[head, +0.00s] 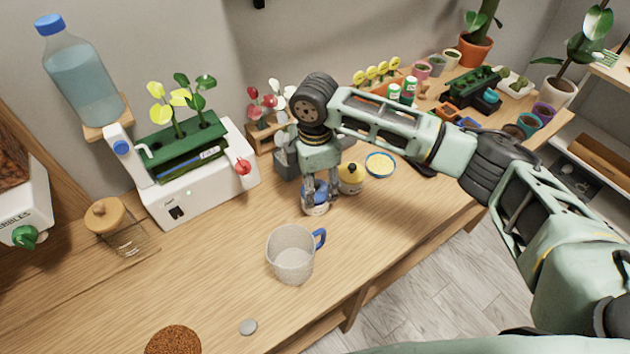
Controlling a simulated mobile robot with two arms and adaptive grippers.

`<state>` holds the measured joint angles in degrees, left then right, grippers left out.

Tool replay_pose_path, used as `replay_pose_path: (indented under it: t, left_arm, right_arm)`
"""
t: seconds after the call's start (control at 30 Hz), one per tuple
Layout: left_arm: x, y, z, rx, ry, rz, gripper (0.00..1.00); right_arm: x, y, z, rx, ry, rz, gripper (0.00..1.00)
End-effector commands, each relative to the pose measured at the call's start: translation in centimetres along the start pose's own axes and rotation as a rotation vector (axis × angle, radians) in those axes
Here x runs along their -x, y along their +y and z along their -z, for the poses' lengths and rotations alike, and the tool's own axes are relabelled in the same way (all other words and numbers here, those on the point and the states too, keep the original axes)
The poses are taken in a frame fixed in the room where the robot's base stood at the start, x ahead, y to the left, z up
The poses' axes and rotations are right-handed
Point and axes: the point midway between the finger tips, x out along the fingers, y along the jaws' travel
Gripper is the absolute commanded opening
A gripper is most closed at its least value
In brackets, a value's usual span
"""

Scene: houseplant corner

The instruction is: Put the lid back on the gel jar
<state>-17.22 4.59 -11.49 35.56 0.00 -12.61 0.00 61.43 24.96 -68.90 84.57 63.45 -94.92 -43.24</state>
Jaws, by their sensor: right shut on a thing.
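My right gripper (316,198) points down at the middle of the bench, with its fingers shut around a blue lid. The blue lid (319,189) shows between the fingers, partly hidden by them. The gel jar (316,210), small and pale, stands upright on the bench directly below the lid. The lid is at the jar's mouth, but I cannot tell whether it is seated or just above. My left gripper is out of view.
A yellow bottle (351,179) with a dark top stands close right of the jar. A speckled mug (291,256) stands in front. A white planter machine (205,178) is at left, and a blue-rimmed dish (380,164) lies at right. The front bench is mostly clear.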

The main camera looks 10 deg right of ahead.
Motion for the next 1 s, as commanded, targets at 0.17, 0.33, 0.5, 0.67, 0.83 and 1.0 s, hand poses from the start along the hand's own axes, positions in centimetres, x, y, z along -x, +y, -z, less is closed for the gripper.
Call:
replay_pose_path:
  t: [0.17,0.33,0.5,0.67,0.83,1.0]
  left_arm:
    - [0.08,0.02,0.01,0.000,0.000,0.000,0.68]
    - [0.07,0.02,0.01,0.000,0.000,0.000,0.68]
    - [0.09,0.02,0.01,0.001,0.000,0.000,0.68]
    - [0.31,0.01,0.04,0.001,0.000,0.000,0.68]
    - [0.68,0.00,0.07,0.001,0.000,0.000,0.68]
    - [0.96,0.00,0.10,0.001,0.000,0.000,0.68]
  right_arm:
    - [-0.02,0.00,0.01,0.000,0.000,0.000,0.34]
    - [-0.03,-0.01,0.01,0.000,0.000,0.000,0.34]
    - [-0.02,-0.02,0.00,0.000,0.000,0.001,0.34]
    - [-0.03,-0.03,0.01,0.000,0.000,0.001,0.34]
    - [-0.12,-0.06,0.02,0.000,0.000,0.002,0.34]
    - [-0.24,-0.07,0.01,0.000,0.000,0.002,0.34]
